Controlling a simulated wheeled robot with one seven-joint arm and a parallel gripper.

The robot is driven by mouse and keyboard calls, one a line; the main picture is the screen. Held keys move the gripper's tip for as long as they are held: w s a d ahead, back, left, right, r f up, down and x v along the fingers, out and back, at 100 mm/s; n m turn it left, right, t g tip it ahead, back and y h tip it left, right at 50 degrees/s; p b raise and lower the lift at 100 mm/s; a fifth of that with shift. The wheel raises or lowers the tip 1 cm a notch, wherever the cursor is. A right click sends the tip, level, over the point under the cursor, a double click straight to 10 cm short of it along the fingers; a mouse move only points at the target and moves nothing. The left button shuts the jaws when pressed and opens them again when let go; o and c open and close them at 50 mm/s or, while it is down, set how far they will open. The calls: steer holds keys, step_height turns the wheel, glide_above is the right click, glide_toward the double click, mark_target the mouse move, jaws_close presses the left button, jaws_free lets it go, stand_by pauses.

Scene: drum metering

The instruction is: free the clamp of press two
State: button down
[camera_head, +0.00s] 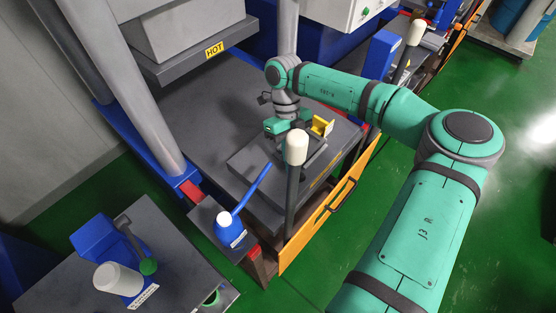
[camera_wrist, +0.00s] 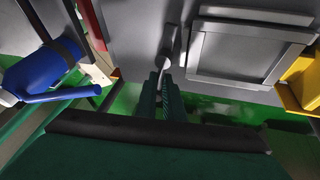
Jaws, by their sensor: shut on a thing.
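The press in front of me has a dark grey lower bed (camera_head: 215,100) under a raised block with a yellow HOT label (camera_head: 214,50). My gripper (camera_head: 287,125) is over the bed, beside a yellow block (camera_head: 321,126). In the wrist view its dark green fingers (camera_wrist: 166,76) are shut on a slim grey handle (camera_wrist: 169,48), which looks like the clamp's lever. A square grey frame (camera_wrist: 247,50) lies to the right of the handle, with the yellow block (camera_wrist: 303,78) beyond it. The grip's far side and the clamp's lower end are hidden, so its setting is unclear.
A blue lever unit (camera_head: 232,228) stands at the press's near corner, also in the wrist view (camera_wrist: 42,75). A white-capped post (camera_head: 296,150) and an orange gate (camera_head: 320,228) edge the bed. A side table (camera_head: 75,270) is at lower left. Green floor is open at right.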

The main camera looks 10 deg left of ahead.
steer(key=shift+w+n, duration=0.2)
steer(key=shift+n, duration=0.4)
steer(key=shift+w+d+n+h, duration=0.1)
steer(key=shift+d+n+h, duration=0.05)
steer(key=shift+n+h, duration=0.15)
steer(key=c, duration=1.9)
jaws_free()
steer(key=shift+o, duration=0.2)
steer(key=shift+r, duration=0.1)
steer(key=v, duration=1)
steer(key=shift+r, duration=0.4)
